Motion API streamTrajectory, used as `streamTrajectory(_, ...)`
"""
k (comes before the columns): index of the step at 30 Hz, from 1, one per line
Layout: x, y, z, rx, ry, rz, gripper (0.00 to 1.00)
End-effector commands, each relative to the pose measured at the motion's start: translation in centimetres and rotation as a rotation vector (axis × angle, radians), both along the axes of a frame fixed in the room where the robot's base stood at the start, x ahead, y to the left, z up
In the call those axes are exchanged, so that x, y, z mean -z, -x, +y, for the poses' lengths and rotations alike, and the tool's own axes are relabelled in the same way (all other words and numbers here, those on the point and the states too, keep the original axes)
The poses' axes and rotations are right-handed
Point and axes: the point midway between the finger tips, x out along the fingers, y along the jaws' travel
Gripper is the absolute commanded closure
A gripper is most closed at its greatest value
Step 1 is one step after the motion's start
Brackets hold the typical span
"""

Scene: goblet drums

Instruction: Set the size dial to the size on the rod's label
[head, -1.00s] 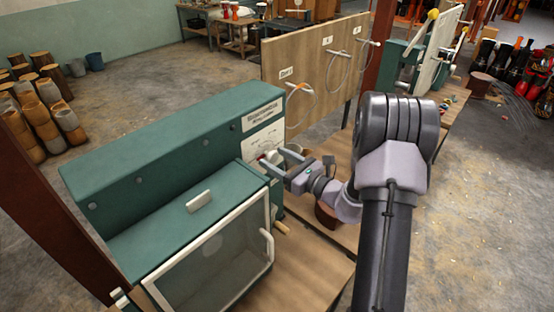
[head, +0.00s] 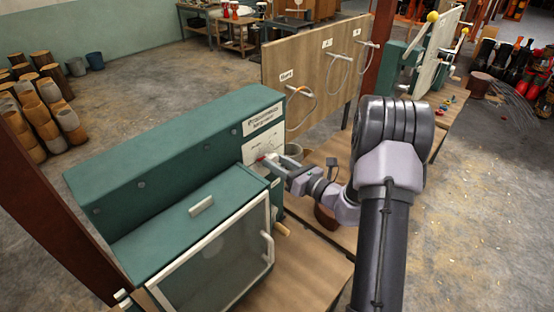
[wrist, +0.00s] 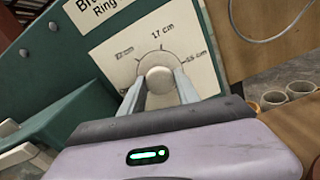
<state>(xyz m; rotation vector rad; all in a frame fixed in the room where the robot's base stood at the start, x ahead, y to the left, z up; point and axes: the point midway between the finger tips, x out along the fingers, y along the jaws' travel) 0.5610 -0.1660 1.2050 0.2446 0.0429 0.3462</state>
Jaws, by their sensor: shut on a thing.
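The size dial (wrist: 158,79) is a round pale knob on a white panel on the end of the green machine (head: 170,150). Around it are several size marks; the top one reads 17 cm, and the left and right ones are hard to read. My gripper (head: 266,160) is at this panel. In the wrist view my gripper (wrist: 160,88) has its two fingers on either side of the knob, shut on it. I cannot make out a pointer on the knob. I cannot identify the rod or its label in these views.
The machine has a glass-fronted door (head: 215,262) at the front left. A wooden board (head: 312,70) with labelled pegs and hanging rings stands behind. Several pots (wrist: 285,95) stand right of the panel in the wrist view.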

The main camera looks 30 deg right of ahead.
Motion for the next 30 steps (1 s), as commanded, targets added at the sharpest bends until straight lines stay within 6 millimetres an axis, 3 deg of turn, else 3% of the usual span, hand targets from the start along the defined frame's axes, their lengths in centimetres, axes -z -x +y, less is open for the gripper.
streamTrajectory(30,-0.27,0.01,-0.01,0.001,-0.904,0.329,1.00)
